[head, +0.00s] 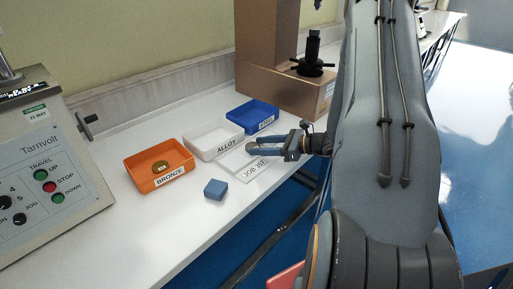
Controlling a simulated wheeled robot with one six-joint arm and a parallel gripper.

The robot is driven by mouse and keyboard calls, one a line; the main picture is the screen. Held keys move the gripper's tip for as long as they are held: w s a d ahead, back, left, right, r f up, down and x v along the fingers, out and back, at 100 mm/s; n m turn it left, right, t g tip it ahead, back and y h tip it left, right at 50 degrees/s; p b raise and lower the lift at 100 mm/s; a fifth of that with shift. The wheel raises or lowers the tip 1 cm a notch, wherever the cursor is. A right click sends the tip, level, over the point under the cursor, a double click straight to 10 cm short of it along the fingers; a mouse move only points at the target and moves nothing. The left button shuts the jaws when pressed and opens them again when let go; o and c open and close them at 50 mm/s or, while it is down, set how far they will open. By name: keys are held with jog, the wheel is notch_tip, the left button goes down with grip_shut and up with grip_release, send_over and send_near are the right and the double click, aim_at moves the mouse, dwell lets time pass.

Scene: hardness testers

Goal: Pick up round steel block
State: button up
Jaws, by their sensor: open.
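My gripper (254,147) is open, its two blue fingers pointing left over the white mat marked "JOB" (250,173), close to the front of the white tray. I cannot make out a round steel block in this view; the gripper and arm hide part of the bench. A round brass-coloured piece (162,167) lies in the orange tray marked "BRONZE" (140,176). A small blue square-sided block (215,189) sits on the bench, left of and nearer than the mat. Nothing shows clearly between my fingers.
A grey control panel (50,165) fills the left. A brown machine with a dark stage (312,68) stands at the back. The front left bench is clear.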

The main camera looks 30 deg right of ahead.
jog(key=shift+s+a+f, duration=0.1)
jog(key=shift+a+f, duration=0.1)
jog(key=shift+f, duration=0.2)
jog(key=shift+c, duration=1.1)
grip_shut()
